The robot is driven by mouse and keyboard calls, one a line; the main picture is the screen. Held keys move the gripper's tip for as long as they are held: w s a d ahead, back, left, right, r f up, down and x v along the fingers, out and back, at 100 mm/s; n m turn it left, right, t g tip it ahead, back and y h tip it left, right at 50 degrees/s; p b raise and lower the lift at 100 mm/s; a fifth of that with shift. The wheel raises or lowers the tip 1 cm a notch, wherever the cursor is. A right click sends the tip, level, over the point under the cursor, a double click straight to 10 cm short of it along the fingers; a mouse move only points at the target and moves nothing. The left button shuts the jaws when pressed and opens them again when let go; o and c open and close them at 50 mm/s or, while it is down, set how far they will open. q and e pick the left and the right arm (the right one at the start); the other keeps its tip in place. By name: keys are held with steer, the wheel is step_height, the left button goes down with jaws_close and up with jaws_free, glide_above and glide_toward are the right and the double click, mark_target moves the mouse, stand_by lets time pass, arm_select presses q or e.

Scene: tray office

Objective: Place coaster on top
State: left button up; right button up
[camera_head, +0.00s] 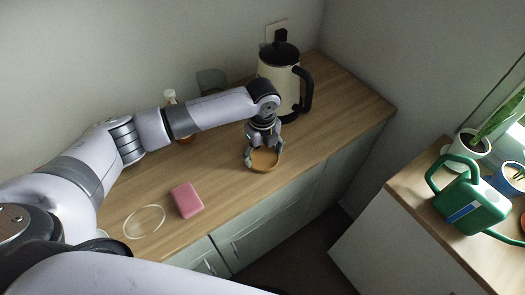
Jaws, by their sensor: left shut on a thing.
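A round brown coaster (264,161) is in the fingers of my left gripper (264,152), over the front part of the wooden counter (335,130). The gripper points down, with one finger at each side of the coaster. I cannot tell whether the coaster touches the counter or something under it. My right gripper is out of view.
A cream kettle (277,73) with a black handle stands just behind the gripper. A pink block (187,200) and a clear round outline (145,222) lie to the left. A bottle (171,98) and a grey-green cup (211,80) stand near the wall. A green watering can (473,205) stands on the right cabinet.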

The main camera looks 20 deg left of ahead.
mark_target(263, 158)
arm_select(q)
steer(key=shift+f, duration=0.2)
steer(key=o, duration=1)
steer(key=shift+o, duration=0.2)
steer(key=shift+r, duration=0.1)
step_height(263, 158, up, 12)
steer(key=b, duration=0.2)
